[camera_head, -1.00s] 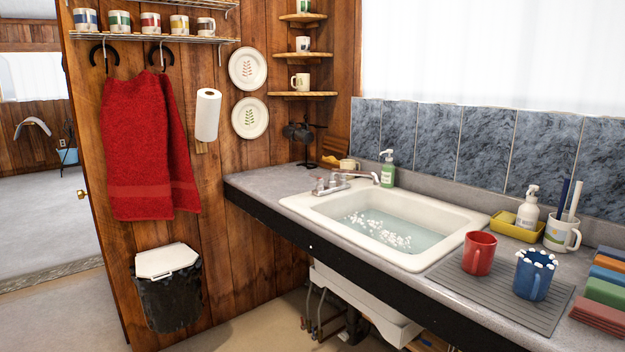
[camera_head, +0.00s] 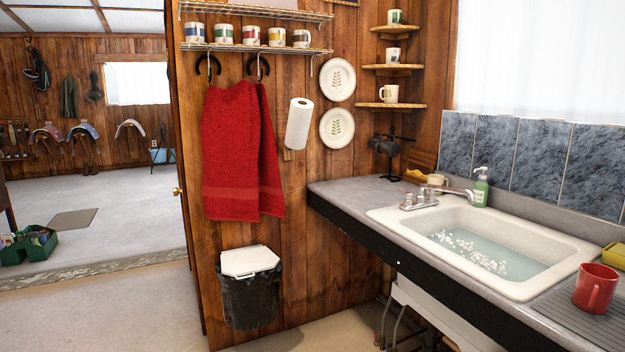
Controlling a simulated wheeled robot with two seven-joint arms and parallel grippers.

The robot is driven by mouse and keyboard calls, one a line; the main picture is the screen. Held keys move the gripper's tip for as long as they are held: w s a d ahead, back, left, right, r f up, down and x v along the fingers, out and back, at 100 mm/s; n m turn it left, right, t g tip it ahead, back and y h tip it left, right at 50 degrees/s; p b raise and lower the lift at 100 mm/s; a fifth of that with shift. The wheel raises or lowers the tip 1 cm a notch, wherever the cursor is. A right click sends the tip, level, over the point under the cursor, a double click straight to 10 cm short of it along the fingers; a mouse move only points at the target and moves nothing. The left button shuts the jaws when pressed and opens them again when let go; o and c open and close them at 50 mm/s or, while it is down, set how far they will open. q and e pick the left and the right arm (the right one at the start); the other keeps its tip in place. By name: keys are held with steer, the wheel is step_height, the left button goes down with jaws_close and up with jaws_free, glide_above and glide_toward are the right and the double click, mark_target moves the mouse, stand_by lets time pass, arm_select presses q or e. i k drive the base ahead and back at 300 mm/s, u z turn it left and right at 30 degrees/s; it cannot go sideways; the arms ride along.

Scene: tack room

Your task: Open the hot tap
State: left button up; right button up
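The chrome tap (camera_head: 438,195) stands on the back left corner of the white sink (camera_head: 393,220). Its spout points right over the basin. Two small handles sit on its base, and one (camera_head: 408,197) shows a reddish mark. The handles are too small to tell whether either is turned. The basin holds water with white foam (camera_head: 468,250). Neither of my grippers is in view.
A grey counter (camera_head: 345,190) runs along the wall. A green soap bottle (camera_head: 481,187) stands behind the sink; a red mug (camera_head: 595,288) is on a grey mat at right. A lidded bin (camera_head: 250,290) hangs below red towels (camera_head: 240,150). Floor is open at left.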

mark_target(408, 194)
steer(key=u, duration=0.6)
steer(key=i, duration=0.95)
steer(key=u, duration=0.15)
